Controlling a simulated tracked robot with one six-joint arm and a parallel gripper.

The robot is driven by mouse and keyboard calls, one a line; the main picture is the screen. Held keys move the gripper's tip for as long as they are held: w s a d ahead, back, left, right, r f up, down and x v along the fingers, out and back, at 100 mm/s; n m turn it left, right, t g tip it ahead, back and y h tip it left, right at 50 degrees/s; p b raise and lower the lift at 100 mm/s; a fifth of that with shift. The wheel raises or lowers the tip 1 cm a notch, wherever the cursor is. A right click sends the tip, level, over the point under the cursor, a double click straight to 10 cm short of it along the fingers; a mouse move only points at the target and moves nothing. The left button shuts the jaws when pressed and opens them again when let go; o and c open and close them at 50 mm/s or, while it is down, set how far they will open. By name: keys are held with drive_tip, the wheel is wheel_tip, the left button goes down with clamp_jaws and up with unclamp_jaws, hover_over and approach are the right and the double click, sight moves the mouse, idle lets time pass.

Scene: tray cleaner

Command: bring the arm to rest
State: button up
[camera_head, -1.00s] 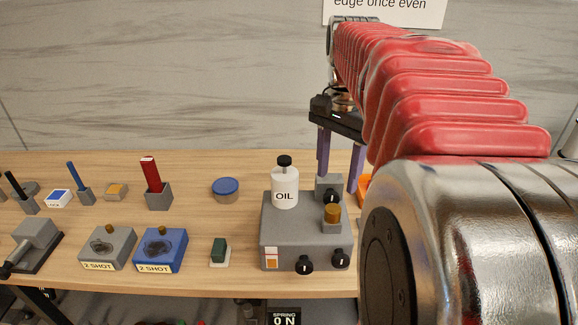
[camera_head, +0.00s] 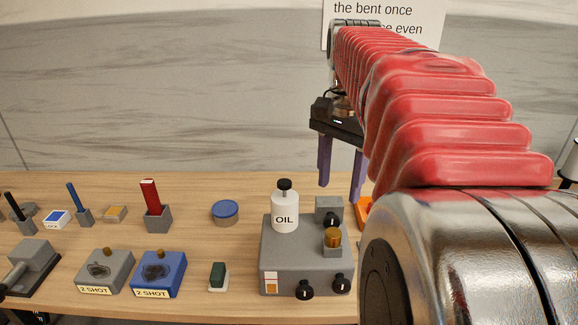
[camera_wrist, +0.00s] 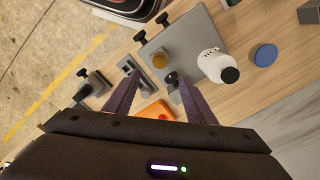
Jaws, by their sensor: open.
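My gripper (camera_head: 340,178) hangs above the back right of the wooden bench, behind the grey block with the oil bottle. Its two purple fingers point down, spread apart with nothing between them. In the wrist view my gripper (camera_wrist: 156,100) also shows open, with an orange thing (camera_wrist: 153,112) on the bench beyond and between the fingers. My red-sleeved arm reaches forward and covers the right side of the head view, hiding that part of the bench.
The grey block (camera_head: 283,262) carries the white oil bottle (camera_head: 285,213) and black knobs. A blue-lidded tin (camera_head: 225,211), a blue "2 SHOT" box (camera_head: 158,274) and a grey "2 SHOT" box (camera_head: 106,272) stand left. A sign (camera_head: 385,18) hangs on the wall.

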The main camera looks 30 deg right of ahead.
idle(0.4)
drive_tip(key=f+n, duration=0.1)
drive_tip(key=w+f+n, duration=0.1)
drive_tip(key=f+n+t, duration=0.1)
drive_tip(key=f, duration=0.1)
drive_tip(key=shift+w+d+f+n+h, duration=0.1)
drive_tip(key=shift+w+d+n+h, duration=0.05)
drive_tip(key=shift+w+n+h, duration=0.2)
drive_tip(key=s+a+f+n+t, duration=0.1)
drive_tip(key=s+a+f+n, duration=0.1)
drive_tip(key=a, duration=0.5)
drive_tip(key=s+a+f+n+t, duration=0.2)
drive_tip(key=a+f+n, duration=0.1)
drive_tip(key=a+n, duration=0.3)
drive_tip(key=s+a+f+n+t, duration=0.1)
drive_tip(key=s+a+f+n, duration=0.1)
drive_tip(key=a, duration=0.8)
drive_tip(key=shift+a+f+n+t, duration=0.15)
drive_tip(key=shift+f+n+t, duration=0.15)
drive_tip(key=shift+f+n, duration=0.65)
drive_tip(key=shift+r, duration=0.1)
